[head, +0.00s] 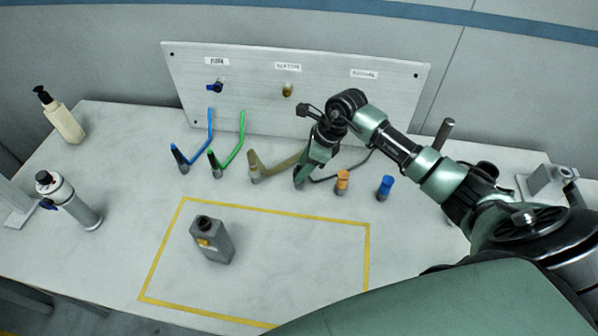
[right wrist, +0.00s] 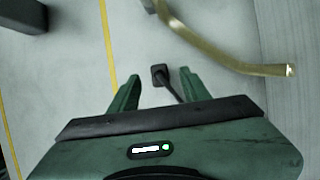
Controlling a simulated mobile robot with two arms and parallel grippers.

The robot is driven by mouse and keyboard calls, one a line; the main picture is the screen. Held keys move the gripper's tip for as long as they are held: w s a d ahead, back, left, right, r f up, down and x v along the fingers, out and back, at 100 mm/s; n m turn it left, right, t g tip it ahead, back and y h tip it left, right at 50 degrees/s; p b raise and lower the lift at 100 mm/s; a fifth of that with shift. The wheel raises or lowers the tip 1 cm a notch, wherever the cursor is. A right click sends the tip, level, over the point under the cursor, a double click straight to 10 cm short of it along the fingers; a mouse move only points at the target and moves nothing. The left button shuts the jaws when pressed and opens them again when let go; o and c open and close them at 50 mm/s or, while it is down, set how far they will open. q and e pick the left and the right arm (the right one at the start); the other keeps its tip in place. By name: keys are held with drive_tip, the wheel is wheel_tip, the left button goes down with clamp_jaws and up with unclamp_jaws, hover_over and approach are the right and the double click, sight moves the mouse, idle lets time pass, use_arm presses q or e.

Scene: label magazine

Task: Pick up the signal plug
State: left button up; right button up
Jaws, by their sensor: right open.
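A small dark plug (right wrist: 159,72) on a black cable shows in the right wrist view, between and slightly beyond the fingertips. I take it for the signal plug. My right gripper (head: 303,181) is open and points down at the table beside the tan bent hose; its two fingers (right wrist: 158,82) are apart with the plug end in the gap. I cannot tell whether either finger touches it. In the head view the plug is mostly hidden by the gripper, and its black cable (head: 326,179) curves right and up towards the panel (head: 240,105). My left gripper is out of view.
Blue (head: 210,130), green (head: 241,140) and tan (head: 284,164) hoses stand left of the gripper. An orange cap (head: 342,182) and a blue cap (head: 385,187) stand right.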

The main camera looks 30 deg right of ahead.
drive_tip(key=shift+x, duration=1.5)
clamp_jaws()
drive_tip(key=shift+r, duration=0.15)
